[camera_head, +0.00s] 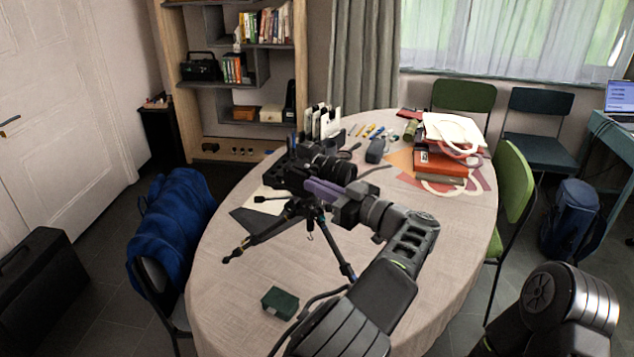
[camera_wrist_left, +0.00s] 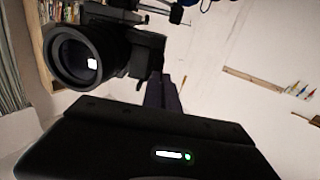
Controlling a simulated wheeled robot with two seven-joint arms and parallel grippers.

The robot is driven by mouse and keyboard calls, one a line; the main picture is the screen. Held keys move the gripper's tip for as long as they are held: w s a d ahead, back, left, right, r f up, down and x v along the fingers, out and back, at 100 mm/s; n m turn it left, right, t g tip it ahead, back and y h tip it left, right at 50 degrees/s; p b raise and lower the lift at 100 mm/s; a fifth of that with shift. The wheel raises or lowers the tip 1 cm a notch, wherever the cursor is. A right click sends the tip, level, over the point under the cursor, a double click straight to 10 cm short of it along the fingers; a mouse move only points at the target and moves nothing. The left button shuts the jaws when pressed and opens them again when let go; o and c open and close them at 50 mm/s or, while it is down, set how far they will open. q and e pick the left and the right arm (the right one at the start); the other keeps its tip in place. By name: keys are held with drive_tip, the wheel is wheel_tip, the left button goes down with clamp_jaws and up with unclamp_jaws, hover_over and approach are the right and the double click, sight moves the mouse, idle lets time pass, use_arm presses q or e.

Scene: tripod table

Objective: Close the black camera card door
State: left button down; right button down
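A black camera (camera_head: 292,173) with its lens (camera_head: 335,169) facing right stands on a black tripod (camera_head: 308,222) on the round table. My left gripper (camera_head: 322,191) reaches in beside the camera, its purple fingers at the near side below the lens. In the left wrist view the camera lens (camera_wrist_left: 78,57) is large at the upper left. The purple fingers (camera_wrist_left: 164,93) lie close together in the middle, near the camera body; they look shut, and no held thing shows. The card door cannot be made out in either view. My right gripper is out of view.
Red books (camera_head: 440,165), papers and markers lie at the back. A blue jacket (camera_head: 170,225) hangs on a chair at left.

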use_arm(q)
drive_tip(key=shift+a+f, duration=0.1)
drive_tip(key=c, duration=1.6)
unclamp_jaws()
drive_tip(key=shift+c, duration=0.2)
drive_tip(key=v, duration=0.8)
drive_tip(key=shift+b, duration=0.35)
